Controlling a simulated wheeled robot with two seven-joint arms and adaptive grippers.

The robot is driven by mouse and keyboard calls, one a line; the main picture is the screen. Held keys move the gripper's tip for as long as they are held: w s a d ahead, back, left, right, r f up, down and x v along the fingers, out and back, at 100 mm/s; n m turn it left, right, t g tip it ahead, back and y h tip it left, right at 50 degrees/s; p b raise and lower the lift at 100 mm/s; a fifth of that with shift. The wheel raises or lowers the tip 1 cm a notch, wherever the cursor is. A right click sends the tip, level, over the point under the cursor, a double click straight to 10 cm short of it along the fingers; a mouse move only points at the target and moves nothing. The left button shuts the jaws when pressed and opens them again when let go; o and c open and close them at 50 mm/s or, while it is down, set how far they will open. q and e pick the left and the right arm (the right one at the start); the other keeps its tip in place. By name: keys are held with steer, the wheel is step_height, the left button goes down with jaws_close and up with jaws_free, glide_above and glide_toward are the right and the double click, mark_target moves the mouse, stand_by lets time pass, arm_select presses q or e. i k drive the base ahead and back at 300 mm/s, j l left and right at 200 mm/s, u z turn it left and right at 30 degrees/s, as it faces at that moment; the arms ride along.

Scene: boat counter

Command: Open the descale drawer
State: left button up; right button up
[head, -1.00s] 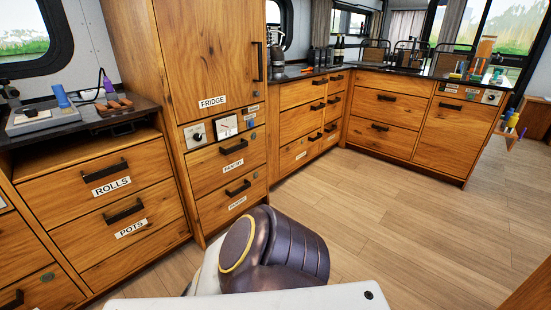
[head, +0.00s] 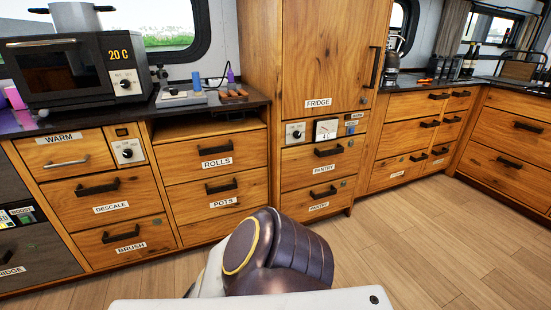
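The descale drawer (head: 85,203) is a wooden drawer front at the left of the head view, with a black bar handle (head: 97,188) and a white DESCALE label (head: 111,208). It looks shut, flush with its cabinet. It sits below the WARM drawer (head: 60,152) and above the BRUSH drawer (head: 112,240). Neither of my grippers shows in the view. Only part of my own body is visible at the bottom centre, apart from the drawer.
A microwave oven (head: 80,68) with a pot (head: 75,17) on top stands on the counter above. Drawers labelled ROLLS (head: 216,155) and POTS (head: 221,194) are to the right, then the fridge cabinet (head: 330,60). The wooden floor (head: 420,245) at right is clear.

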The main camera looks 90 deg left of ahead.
mark_target(101, 198)
steer(key=u, duration=4.25)
